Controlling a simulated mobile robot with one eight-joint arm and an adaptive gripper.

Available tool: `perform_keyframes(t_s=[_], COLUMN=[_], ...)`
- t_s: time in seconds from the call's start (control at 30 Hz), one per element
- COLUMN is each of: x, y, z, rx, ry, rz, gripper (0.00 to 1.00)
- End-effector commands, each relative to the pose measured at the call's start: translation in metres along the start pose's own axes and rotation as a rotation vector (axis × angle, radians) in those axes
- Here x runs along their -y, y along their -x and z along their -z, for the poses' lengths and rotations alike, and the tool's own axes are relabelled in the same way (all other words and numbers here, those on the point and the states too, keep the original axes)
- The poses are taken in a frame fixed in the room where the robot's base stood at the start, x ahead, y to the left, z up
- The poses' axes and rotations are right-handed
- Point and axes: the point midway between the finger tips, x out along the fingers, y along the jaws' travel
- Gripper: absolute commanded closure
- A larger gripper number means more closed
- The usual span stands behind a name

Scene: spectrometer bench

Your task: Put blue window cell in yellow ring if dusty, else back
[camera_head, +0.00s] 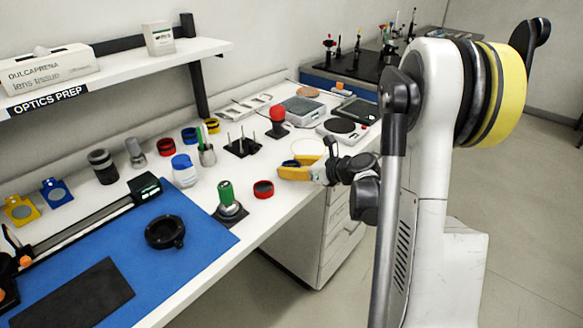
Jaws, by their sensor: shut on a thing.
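My gripper (290,166) is at the end of my arm, over the right part of the white bench. It is shut on a small dark blue thing (290,163), mostly hidden by the yellow finger part; I cannot tell whether this is the blue window cell or whether it is dusty. A thin pale yellow ring outline (307,139) lies on the bench just behind the gripper. A short blue-banded black cylinder (189,136) stands farther left, between a red-banded one (165,147) and a yellow-banded one (212,125).
A blue mat (205,235) covers the left front.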

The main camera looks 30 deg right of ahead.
Motion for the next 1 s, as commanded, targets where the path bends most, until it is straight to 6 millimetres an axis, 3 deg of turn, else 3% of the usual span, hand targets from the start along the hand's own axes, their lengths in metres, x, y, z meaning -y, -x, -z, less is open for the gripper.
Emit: perform_keyframes(t_s=[0.03, 0.07, 0.1, 0.13, 0.53, 1.0], x=[0.000, 0.000, 0.000, 0.000, 0.001, 0.001], y=[-0.001, -0.001, -0.001, -0.001, 0.006, 0.102], z=[0.002, 0.002, 0.002, 0.002, -0.002, -0.004], rx=[0.000, 0.000, 0.000, 0.000, 0.000, 0.000], ry=[0.000, 0.000, 0.000, 0.000, -0.001, -0.001], rz=[0.000, 0.000, 0.000, 0.000, 0.001, 0.003], gripper=[0.86, 0.47, 0.35, 0.29, 0.29, 0.29])
